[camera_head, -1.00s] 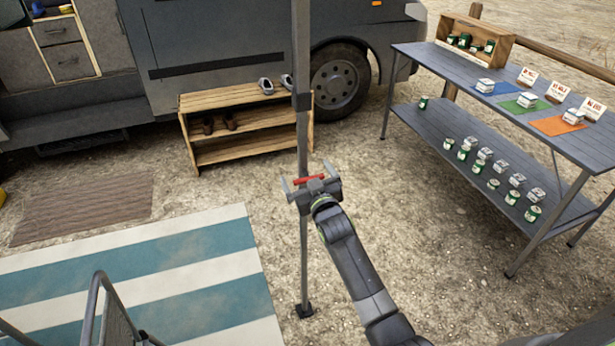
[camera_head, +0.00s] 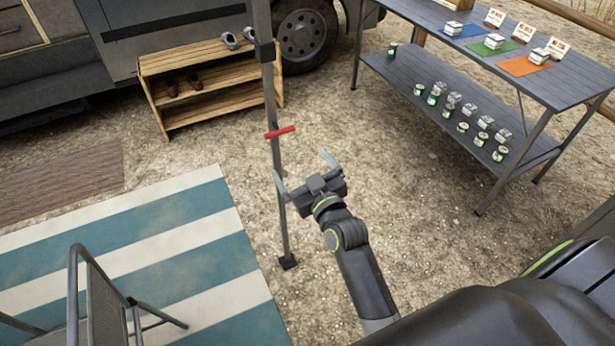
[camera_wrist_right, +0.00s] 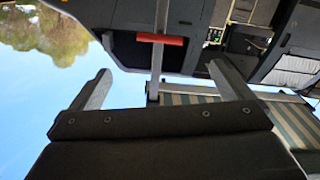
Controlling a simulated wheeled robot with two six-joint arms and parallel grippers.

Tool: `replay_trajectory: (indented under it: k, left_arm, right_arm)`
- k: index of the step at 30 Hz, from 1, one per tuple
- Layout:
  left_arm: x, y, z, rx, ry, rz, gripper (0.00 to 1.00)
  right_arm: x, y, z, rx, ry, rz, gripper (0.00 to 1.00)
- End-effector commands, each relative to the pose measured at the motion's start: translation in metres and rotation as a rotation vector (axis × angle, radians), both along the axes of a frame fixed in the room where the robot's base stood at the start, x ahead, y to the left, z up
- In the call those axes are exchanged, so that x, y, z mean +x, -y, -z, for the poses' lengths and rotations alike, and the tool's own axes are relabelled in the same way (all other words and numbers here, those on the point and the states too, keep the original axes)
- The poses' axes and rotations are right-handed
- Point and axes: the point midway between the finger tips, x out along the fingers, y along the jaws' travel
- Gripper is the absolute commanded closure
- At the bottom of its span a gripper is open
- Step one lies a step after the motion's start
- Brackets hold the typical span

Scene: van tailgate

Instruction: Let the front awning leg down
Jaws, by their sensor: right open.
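The front awning leg (camera_head: 272,104) is a grey upright pole with a dark foot (camera_head: 288,262) on the gravel. A red crossbar handle (camera_head: 280,132) sits on it; the handle also shows in the right wrist view (camera_wrist_right: 161,39), ahead of the fingers. My right gripper (camera_head: 303,166) is open and empty, just below and to the right of the red handle, apart from it. Its two fingers (camera_wrist_right: 162,83) stand wide in the right wrist view. Its left finger overlaps the lower pole in the head view; I cannot tell whether they touch. My left gripper is not in view.
A wooden shoe rack (camera_head: 205,58) stands behind the pole by the van. A grey two-level table (camera_head: 430,85) with cans and cards is at the right. A striped mat (camera_head: 150,240) and a metal-framed chair (camera_head: 95,290) are at the lower left.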

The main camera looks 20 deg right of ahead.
Motion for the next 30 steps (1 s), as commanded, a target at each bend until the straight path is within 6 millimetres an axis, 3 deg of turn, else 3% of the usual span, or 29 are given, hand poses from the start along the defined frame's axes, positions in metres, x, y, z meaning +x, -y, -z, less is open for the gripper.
replay_trajectory:
  k: [7, 24, 28, 30]
  left_arm:
    - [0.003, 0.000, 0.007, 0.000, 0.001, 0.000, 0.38]
    - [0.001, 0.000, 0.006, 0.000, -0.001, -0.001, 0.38]
    - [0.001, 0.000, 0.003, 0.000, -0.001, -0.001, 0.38]
    - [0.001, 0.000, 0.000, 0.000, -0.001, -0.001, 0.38]
  right_arm:
    - [-0.022, 0.001, 0.001, 0.002, 0.000, 0.000, 0.00]
    - [-0.024, 0.001, 0.001, 0.001, -0.003, 0.000, 0.00]
    - [-0.023, 0.001, 0.024, 0.007, -0.058, -0.002, 0.00]
    - [-0.024, 0.002, 0.055, 0.013, -0.127, -0.003, 0.00]
